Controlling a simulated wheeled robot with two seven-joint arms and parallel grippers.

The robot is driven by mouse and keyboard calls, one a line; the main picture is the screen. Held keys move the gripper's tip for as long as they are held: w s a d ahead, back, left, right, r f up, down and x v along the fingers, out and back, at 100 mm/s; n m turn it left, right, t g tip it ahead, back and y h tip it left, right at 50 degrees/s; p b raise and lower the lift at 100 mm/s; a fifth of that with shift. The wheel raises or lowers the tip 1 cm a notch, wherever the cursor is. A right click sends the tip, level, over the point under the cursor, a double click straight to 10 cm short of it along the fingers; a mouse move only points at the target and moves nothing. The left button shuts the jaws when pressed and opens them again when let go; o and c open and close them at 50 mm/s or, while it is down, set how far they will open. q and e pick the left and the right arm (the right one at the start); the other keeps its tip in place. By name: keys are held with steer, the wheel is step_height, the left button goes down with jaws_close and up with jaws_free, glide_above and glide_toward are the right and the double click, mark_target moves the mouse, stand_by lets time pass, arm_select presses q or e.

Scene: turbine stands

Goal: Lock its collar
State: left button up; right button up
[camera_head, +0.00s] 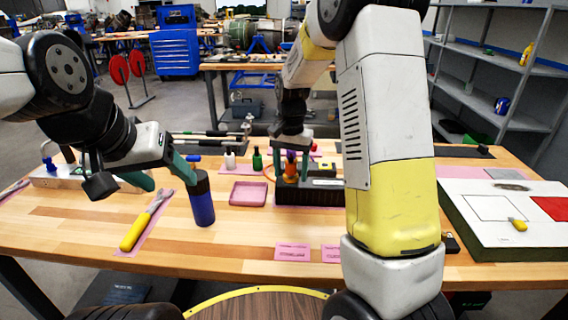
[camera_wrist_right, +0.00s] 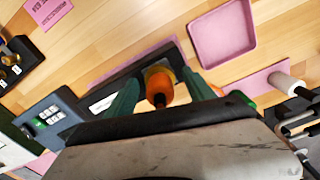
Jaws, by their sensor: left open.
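An orange plug-like part with a yellow collar (camera_wrist_right: 158,85) stands in a dark stand in the right wrist view. In the head view its yellow-orange body (camera_head: 290,178) shows on the black unit (camera_head: 310,197). My right gripper (camera_wrist_right: 160,78) points down over it, one green finger on each side. I cannot tell whether the fingers touch it. My left gripper (camera_head: 166,178) is open and empty, its right finger close to a dark blue cylinder (camera_head: 202,200). How the collar sits is too small to tell.
A pink tray (camera_head: 248,193) lies left of the black unit, with a white bottle (camera_head: 230,160) and a green bottle (camera_head: 257,160) behind it. A yellow-handled tool (camera_head: 146,220) lies front left. A white-topped board (camera_head: 500,215) is at right.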

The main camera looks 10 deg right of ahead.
mark_target(291, 162)
steer(key=shift+r, duration=0.15)
step_height(291, 162, up, 8)
steer(key=shift+f, duration=0.25)
stand_by(0.4)
steer(key=s+d+r+n+t+y, duration=0.1)
steer(key=s+r+n+t, duration=0.2)
steer(key=s, duration=0.9)
steer(key=s+d+r+n+t+y, duration=0.1)
steer(key=s+r+n+t, duration=0.2)
steer(key=s, duration=0.9)
step_height(291, 162, up, 2)
steer(key=shift+d+r, duration=0.25)
steer(key=shift+d, duration=0.1)
